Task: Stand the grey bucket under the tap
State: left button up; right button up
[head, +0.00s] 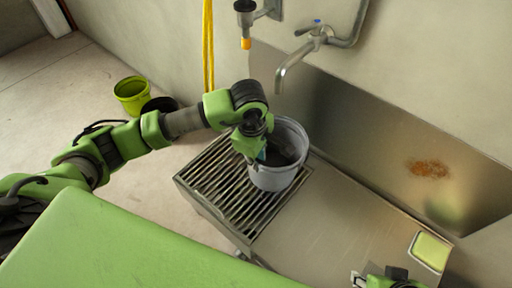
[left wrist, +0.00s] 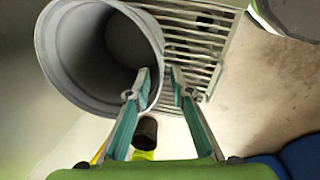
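The grey bucket (head: 272,180) stands upright on the slatted grate (head: 221,184), at its right side by the steel worktop. The tap (head: 295,60) is on the wall behind, its spout end above and beyond the bucket in the picture; I cannot tell whether they line up. My left gripper (head: 262,155) is at the bucket's left rim. In the left wrist view its fingers (left wrist: 160,90) are apart, one over the bucket's mouth (left wrist: 120,45) and one outside the wall, with a gap showing. My right gripper (head: 358,279) is partly in view at the bottom edge; its fingers are unclear.
A yellow-green bucket (head: 132,97) and a dark one (head: 160,104) stand on the floor at left. A yellow hose (head: 208,45) hangs by a second, yellow-tipped outlet (head: 246,25). A yellow-green pad (head: 431,250) lies on the worktop (head: 335,215), otherwise mostly clear.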

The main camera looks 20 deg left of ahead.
pick_arm(q)
jog(key=r, duration=0.5)
jog(key=shift+s+p, duration=0.4)
pick_arm(e)
jog(key=shift+s+d+r, duration=0.15)
jog(key=shift+s+r, duration=0.15)
jog(key=shift+s, duration=0.25)
